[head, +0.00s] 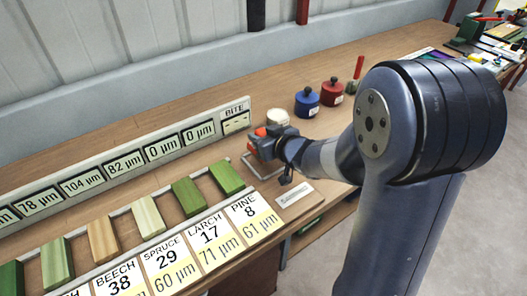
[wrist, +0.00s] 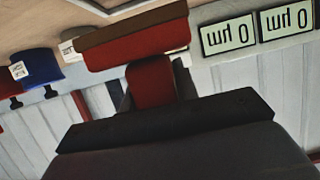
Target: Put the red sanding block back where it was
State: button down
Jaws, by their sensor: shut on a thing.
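The red sanding block (wrist: 135,45) has a brown layer along one face and a red grip part between my jaws in the wrist view. My gripper (wrist: 152,88) is shut on that grip part. In the head view my gripper (head: 272,142) is over the bench at the right end of the display strip, and only a little red of the block (head: 260,132) shows. A pale outlined rectangle (head: 256,172) lies on the bench just below the gripper; the gripper partly hides it. Whether the block touches the bench, I cannot tell.
A display strip (head: 120,164) and a row of wood samples with cards (head: 211,232) stand left of the gripper. Behind are a cream pot (head: 278,118), a blue pot (head: 307,102) and a red pot (head: 332,91). A small plate (head: 296,195) lies near the front edge.

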jog(key=shift+f+b, duration=0.45)
jog(key=shift+f, duration=1.65)
jog(key=shift+f, duration=0.25)
jog(key=c, duration=1.1)
grip_release()
jog(key=shift+r, duration=0.1)
jog(key=shift+s+d+r, duration=0.15)
jog(key=shift+r, duration=0.1)
jog(key=p+v, duration=0.1)
jog(key=v, duration=0.9)
jog(key=shift+s+r, duration=0.1)
jog(key=shift+r, duration=0.05)
jog(key=shift+s+d+r, duration=0.15)
jog(key=shift+s+d, duration=0.2)
jog(key=shift+s, duration=0.2)
